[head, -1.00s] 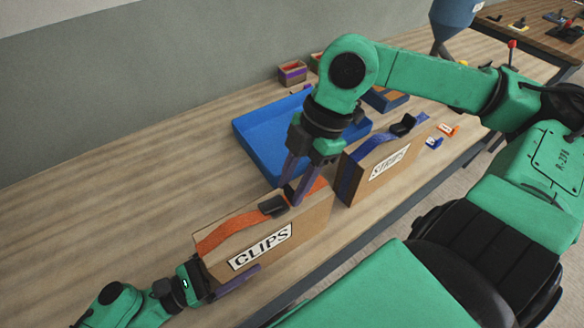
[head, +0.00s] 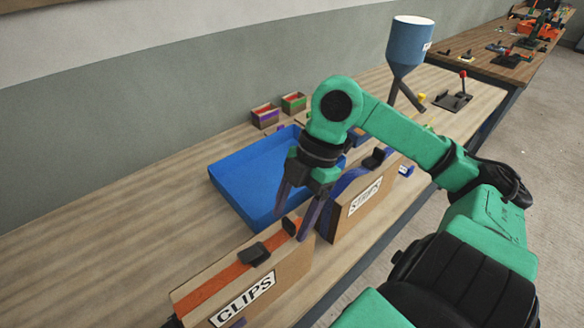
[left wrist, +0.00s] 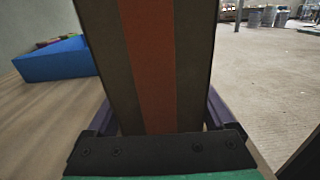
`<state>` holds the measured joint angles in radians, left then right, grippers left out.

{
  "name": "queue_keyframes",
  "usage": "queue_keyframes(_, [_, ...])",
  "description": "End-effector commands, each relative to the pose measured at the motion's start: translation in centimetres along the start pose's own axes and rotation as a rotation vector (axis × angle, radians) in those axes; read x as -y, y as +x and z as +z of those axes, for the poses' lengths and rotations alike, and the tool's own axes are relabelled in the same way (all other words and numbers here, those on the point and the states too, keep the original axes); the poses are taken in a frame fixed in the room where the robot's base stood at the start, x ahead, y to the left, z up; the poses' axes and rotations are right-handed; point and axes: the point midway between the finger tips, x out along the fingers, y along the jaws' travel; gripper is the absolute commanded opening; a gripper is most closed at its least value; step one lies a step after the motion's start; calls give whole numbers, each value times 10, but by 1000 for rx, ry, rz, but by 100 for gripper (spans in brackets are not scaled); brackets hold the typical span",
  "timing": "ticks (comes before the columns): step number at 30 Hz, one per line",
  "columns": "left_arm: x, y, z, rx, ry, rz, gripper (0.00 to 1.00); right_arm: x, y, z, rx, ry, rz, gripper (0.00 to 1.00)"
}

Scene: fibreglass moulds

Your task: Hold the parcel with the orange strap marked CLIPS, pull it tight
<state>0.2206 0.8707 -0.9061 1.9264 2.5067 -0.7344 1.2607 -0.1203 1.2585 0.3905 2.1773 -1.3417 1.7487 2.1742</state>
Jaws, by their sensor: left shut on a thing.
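The brown parcel marked CLIPS (head: 290,270) stands on the bench at the lower middle of the head view, with an orange strap (head: 215,285) over its top. A black buckle (head: 254,253) sits on the strap and a black tab (head: 290,228) is near the parcel's far end. My right gripper (head: 291,224) is open, its fingers on either side of the tab, with no clear grip. My left gripper (left wrist: 160,118) is shut on the parcel's near end; the strap runs between its fingers in the left wrist view. The head view mostly cuts it off.
A second parcel marked STRIPS (head: 338,222) with a blue strap stands just beyond. A blue tray (head: 232,200) lies behind the parcels. Small boxes (head: 265,118) and a blue hopper (head: 408,50) stand farther back. The bench is bare at the left.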

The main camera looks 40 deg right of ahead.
Motion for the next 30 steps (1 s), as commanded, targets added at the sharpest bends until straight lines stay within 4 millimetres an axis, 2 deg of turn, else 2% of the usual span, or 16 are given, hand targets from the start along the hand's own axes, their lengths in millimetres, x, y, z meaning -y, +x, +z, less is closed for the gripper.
queue_keyframes(5, [0,-1,-2,-5,1,0,0,0,-2,0,0,0,0,70])
queue_keyframes(8, [0,-1,-2,-5,1,0,0,0,-16,0,2,0,2,70])
queue_keyframes(15, [0,-1,-2,-4,1,0,0,-1,-80,1,4,1,6,70])
queue_keyframes(19, [0,0,-2,-4,0,0,0,0,-108,1,3,1,3,70])
queue_keyframes(23, [0,0,-2,-4,0,0,0,1,-119,1,0,-1,1,70])
queue_keyframes(29, [0,0,-2,-3,0,0,0,1,-120,0,-1,-1,0,70])
queue_keyframes(30, [0,0,-2,-3,0,0,95,1,-120,0,-1,-1,0,70])
